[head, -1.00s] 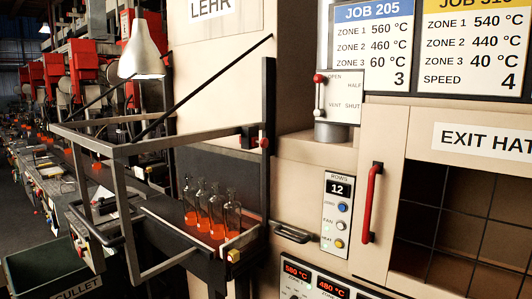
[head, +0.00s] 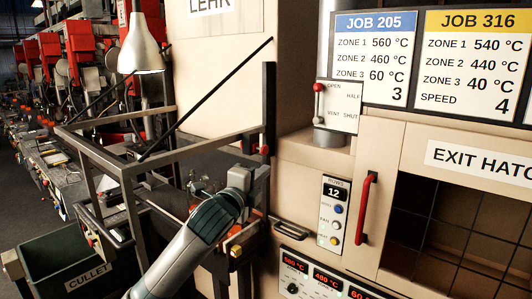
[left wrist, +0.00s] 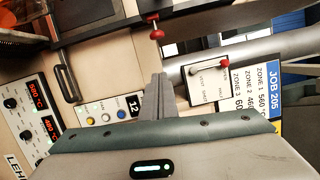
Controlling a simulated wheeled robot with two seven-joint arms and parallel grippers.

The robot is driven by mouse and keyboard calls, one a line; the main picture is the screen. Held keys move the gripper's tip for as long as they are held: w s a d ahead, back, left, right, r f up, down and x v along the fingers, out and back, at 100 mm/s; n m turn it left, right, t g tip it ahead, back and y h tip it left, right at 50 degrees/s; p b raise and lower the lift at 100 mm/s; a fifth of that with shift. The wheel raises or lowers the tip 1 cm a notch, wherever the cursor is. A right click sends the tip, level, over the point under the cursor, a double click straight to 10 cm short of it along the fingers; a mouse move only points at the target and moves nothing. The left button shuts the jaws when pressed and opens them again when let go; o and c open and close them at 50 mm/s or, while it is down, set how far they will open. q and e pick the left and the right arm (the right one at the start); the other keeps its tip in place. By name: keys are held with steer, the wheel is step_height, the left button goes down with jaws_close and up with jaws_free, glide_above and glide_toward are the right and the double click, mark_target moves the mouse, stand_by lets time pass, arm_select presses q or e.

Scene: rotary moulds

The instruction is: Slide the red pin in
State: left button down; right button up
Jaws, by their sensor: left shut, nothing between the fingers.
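The red pin (head: 264,150) shows as a small dark-red spot on the upright post of the grey barred frame (head: 130,172). In the left wrist view a small red-ended pin (left wrist: 155,25) stands out by a dark bar, beyond my fingertips. How far it sits in its hole I cannot tell. My left gripper (left wrist: 158,80) is shut and empty, its fingers pointing towards the pin with a gap between. In the head view my left arm reaches up to the frame's right end; its fingers are not clear there. My right gripper is not in view.
A red-knobbed lever (head: 319,100) stands on the lehr wall right of the post. A black handle (head: 288,228) and a button panel (head: 334,215) are below it. Bottles stand behind my arm. A cullet bin (head: 62,250) is at lower left.

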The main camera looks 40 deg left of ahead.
mark_target(254, 147)
arm_select(q)
steer(key=shift+w, duration=0.1)
stand_by(0.3)
steer(key=w+a+p, duration=0.5)
steer(key=w+p, duration=0.2)
steer(key=w, duration=0.3)
steer(key=shift+a+r, duration=0.35)
steer(key=shift+a, duration=0.05)
steer(key=a, duration=0.3)
steer(key=shift+w+a, duration=0.15)
steer(key=shift+a, duration=0.25)
